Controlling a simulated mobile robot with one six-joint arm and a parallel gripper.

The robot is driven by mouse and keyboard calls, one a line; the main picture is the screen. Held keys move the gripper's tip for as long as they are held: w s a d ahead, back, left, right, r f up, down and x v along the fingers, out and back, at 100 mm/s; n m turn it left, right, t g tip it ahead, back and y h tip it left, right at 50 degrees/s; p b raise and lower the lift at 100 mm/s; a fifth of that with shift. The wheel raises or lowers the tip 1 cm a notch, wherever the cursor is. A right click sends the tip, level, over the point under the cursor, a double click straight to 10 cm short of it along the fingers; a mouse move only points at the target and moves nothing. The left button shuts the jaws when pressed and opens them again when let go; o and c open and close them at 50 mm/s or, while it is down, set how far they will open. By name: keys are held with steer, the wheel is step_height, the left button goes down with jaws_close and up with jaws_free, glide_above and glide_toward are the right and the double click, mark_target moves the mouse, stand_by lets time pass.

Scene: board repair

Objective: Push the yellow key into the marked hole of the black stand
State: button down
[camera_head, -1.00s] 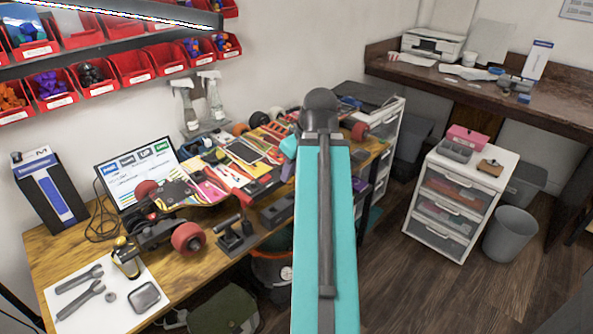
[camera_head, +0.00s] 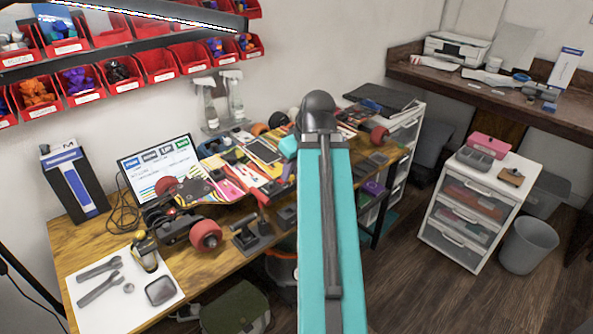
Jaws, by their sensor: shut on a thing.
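My teal arm (camera_head: 325,235) rises through the middle of the picture to a dark rounded joint. A small teal part (camera_head: 288,146) shows just left of that joint; I cannot tell which part of my arm it is. My gripper is not visible, nor is what it holds. I cannot make out a yellow key. A black stand-like piece (camera_head: 248,236) is at the front edge of the wooden bench, right of the skateboard's red wheel. Smaller dark blocks (camera_head: 286,215) are right of it. No marked hole can be made out at this size.
The wooden bench (camera_head: 222,264) carries a skateboard (camera_head: 185,193), a monitor (camera_head: 160,165) and a white sheet with wrenches (camera_head: 95,312). Red bins (camera_head: 160,62) hang above. A white drawer unit (camera_head: 470,215) and grey bin (camera_head: 528,245) stand right. Dark floor between is open.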

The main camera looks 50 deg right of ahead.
steer(key=shift+w, duration=0.1)
steer(key=shift+f, duration=0.2)
steer(key=shift+f+b, duration=0.55)
steer(key=shift+f, duration=0.6)
steer(key=shift+f+b, duration=3.15)
steer(key=shift+f, duration=0.25)
steer(key=shift+f+b, duration=1.4)
stand_by(1.8)
